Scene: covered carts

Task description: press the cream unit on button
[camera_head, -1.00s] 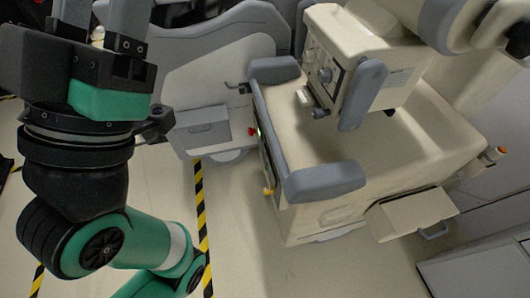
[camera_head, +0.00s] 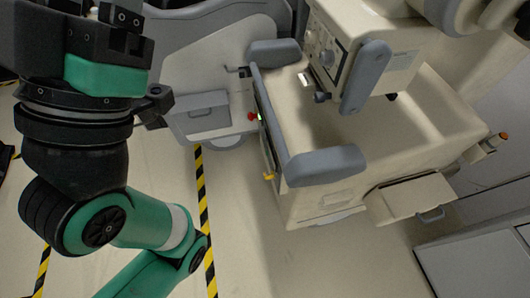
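The cream unit (camera_head: 400,140) is a cart with grey bumpers, right of centre. On its left-facing side is a narrow dark panel (camera_head: 267,140) with a small lit green button (camera_head: 260,117). A red knob (camera_head: 252,117) sticks out beside the green light, and a yellow knob (camera_head: 269,177) sits lower down. My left arm, green and black, fills the left of the view. My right gripper is out of view.
A grey covered cart (camera_head: 215,65) stands behind, left of the cream unit. An upper cream housing (camera_head: 375,60) with dials overhangs the unit. Yellow-black floor tape (camera_head: 203,200) runs between my arm and the unit. The floor (camera_head: 240,240) left of the unit is clear.

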